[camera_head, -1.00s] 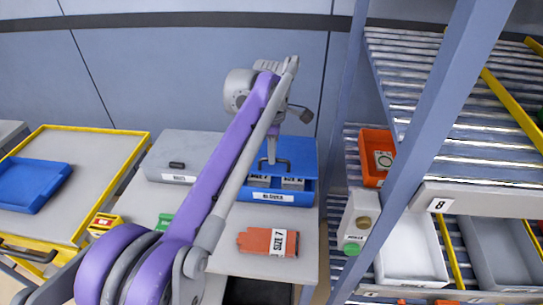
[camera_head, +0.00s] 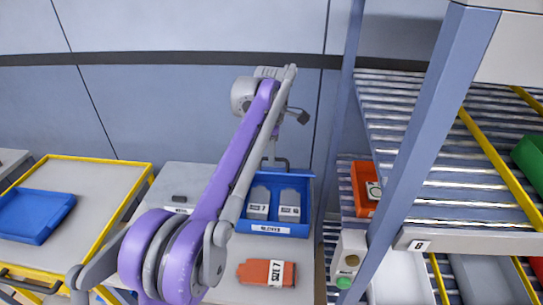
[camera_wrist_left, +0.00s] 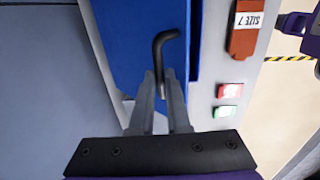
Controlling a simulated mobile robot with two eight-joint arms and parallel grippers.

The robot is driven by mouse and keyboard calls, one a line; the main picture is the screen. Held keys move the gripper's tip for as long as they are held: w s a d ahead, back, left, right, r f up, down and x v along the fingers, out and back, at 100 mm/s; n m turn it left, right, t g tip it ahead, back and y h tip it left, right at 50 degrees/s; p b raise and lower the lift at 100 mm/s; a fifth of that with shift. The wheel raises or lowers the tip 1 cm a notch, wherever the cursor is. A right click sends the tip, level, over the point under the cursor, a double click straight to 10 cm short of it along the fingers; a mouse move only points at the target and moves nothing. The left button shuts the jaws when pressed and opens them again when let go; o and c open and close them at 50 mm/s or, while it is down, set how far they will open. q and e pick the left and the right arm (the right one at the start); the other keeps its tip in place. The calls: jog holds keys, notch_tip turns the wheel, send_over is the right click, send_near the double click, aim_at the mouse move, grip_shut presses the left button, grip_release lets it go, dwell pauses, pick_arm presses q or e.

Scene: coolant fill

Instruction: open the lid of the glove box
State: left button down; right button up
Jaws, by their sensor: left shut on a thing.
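The blue glove box (camera_head: 272,231), with a white label on its front, stands on the grey table. Its blue lid (camera_head: 301,174) is raised at the back, and grey gloves (camera_head: 259,199) with size labels show inside. My left gripper (camera_head: 271,160) is at the lid, mostly small and partly hidden by its arm. In the left wrist view, its two fingers (camera_wrist_left: 163,92) are shut on the dark bent handle (camera_wrist_left: 160,50) of the blue lid (camera_wrist_left: 125,45). My right gripper is not seen.
An orange glove pack marked size 7 (camera_head: 267,273) lies in front of the box. A grey box (camera_head: 181,186) stands left of it. A shelf rack with a blue-grey post (camera_head: 425,130) is at the right. A blue tray (camera_head: 35,215) is on a yellow-edged cart.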

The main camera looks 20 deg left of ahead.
pick_arm(q)
jog(key=shift+w+f, duration=0.1)
jog(key=shift+f, duration=0.1)
jog(key=c, duration=1.2)
grip_release()
jog(key=o, duration=0.3)
jog(key=shift+w+a+f, duration=0.1)
jog(key=shift+w, duration=0.2)
jog(key=shift+s, duration=0.1)
jog(key=shift+s, duration=0.1)
jog(key=shift+r, duration=0.3)
jog(key=r, duration=1)
jog(key=shift+s+r, duration=0.2)
jog(key=shift+s, duration=0.15)
